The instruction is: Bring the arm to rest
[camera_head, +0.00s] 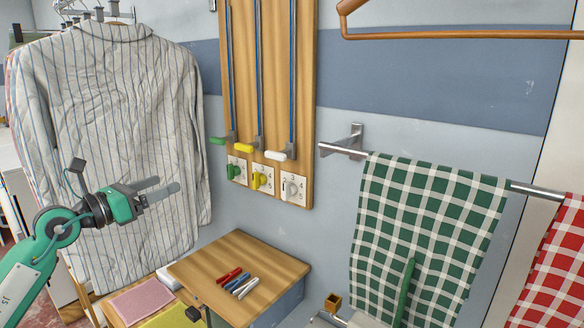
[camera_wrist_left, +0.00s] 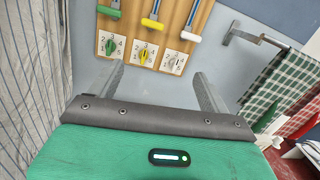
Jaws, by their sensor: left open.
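My left arm comes in from the left in the head view, green and grey. Its gripper (camera_head: 161,191) is open and empty, in front of the hanging striped shirt (camera_head: 125,130). In the left wrist view the two grey fingers of the left gripper (camera_wrist_left: 157,88) stand wide apart with nothing between them. Beyond them is the wooden wall panel (camera_wrist_left: 172,30) with green, yellow and white knobs. My right gripper is not in view.
A green checked towel (camera_head: 425,220) hangs from a metal rail (camera_head: 537,190) at right, beside a red checked towel (camera_head: 555,270).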

